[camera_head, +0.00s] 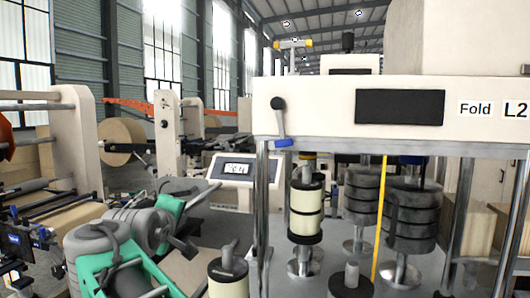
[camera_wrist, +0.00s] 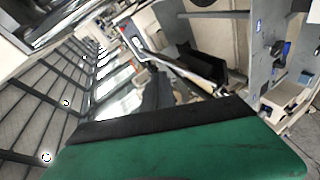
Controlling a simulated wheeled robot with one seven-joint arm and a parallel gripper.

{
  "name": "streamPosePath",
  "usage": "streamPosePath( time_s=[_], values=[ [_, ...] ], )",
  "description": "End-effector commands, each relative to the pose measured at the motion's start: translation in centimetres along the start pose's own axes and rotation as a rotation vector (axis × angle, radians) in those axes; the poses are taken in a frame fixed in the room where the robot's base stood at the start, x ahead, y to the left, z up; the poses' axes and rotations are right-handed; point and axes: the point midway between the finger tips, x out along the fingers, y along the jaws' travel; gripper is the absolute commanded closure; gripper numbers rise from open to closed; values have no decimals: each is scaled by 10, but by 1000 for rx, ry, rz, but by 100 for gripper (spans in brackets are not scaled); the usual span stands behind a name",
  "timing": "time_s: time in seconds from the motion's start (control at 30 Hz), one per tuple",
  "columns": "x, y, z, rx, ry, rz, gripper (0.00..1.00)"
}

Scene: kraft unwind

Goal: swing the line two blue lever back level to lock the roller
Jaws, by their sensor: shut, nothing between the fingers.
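The line two lever (camera_head: 281,122) is on the front left of the white housing marked "Fold L2". Its arm hangs down from a dark pivot, and its blue grip (camera_head: 284,143) is at the lower end, just under the housing's bottom edge. My gripper (camera_head: 187,249) is low and to the left of the lever in the head view, well apart from it. It looks shut and empty, though its fingertips are small and dark. The wrist view is tilted; a green block with a black edge fills its bottom, and I cannot make out the lever there.
The white housing (camera_head: 330,105) stands on metal posts. Below it are a cream and black roller stack (camera_head: 306,212), dark stacked discs (camera_head: 411,215) and a yellow upright strip (camera_head: 379,220). A display box (camera_head: 233,170) stands left of the posts. A capped cylinder (camera_head: 228,277) stands at front.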

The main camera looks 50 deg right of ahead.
Motion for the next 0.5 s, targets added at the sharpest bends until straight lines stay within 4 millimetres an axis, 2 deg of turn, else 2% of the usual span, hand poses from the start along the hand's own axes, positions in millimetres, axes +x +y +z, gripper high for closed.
streamPosePath(
  time_s=[0.03, 0.1, 0.2, 0.3, 0.5],
  values=[
    [4, 48, 8, -82, -71, 123, 100],
    [-1, 107, 28, -215, -207, 268, 100],
    [-18, 157, 53, -349, -377, 376, 100],
    [-28, 175, 65, -408, -461, 409, 100],
    [-30, 178, 67, -419, -474, 413, 100]
  ],
)
